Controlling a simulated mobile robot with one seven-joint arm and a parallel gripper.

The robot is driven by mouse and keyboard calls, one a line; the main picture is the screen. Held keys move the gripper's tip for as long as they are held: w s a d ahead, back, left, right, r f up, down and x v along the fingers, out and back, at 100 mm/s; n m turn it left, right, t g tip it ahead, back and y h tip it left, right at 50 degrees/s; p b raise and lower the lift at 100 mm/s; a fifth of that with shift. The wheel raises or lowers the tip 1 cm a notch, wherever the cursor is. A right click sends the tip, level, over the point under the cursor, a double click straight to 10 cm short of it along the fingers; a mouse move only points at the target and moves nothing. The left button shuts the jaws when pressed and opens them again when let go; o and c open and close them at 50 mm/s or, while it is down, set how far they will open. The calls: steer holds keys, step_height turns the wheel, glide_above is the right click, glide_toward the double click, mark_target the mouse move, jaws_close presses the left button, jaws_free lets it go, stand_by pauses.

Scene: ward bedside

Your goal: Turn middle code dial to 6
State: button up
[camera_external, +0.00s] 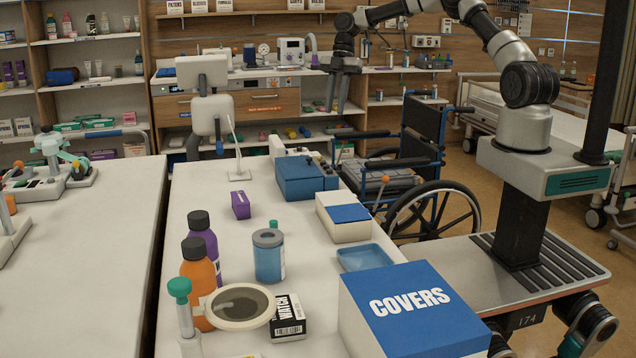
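No dial with readable numbers shows in the external view, so I cannot tell the middle code dial or its setting. A blue box (300,180) with small dark parts at its right end stands on the far part of the white table. Behind it is a pale device (289,147) with dark knobs, too small to make out. My gripper (338,108) hangs fingers down above and beyond these, touching nothing that I can see. Its two fingers look apart with a gap between them, and nothing shows in it.
The white table (205,185) also holds a purple box (240,205), a white box with a blue top (344,217), bottles (200,275), a blue tray (365,257) and a large COVERS box (412,310). A wheelchair (420,150) stands to the right.

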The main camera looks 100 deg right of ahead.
mark_target(326, 167)
steer(key=shift+t, duration=0.3)
steer(key=x, duration=0.5)
steer(key=s+d+x, duration=0.1)
steer(key=x, duration=0.5)
steer(key=d+f+p+x, duration=0.1)
steer(key=x, duration=0.4)
steer(key=shift+s+a+f, duration=0.15)
steer(key=shift+s+f, duration=0.15)
steer(key=shift+f, duration=0.1)
jaws_close()
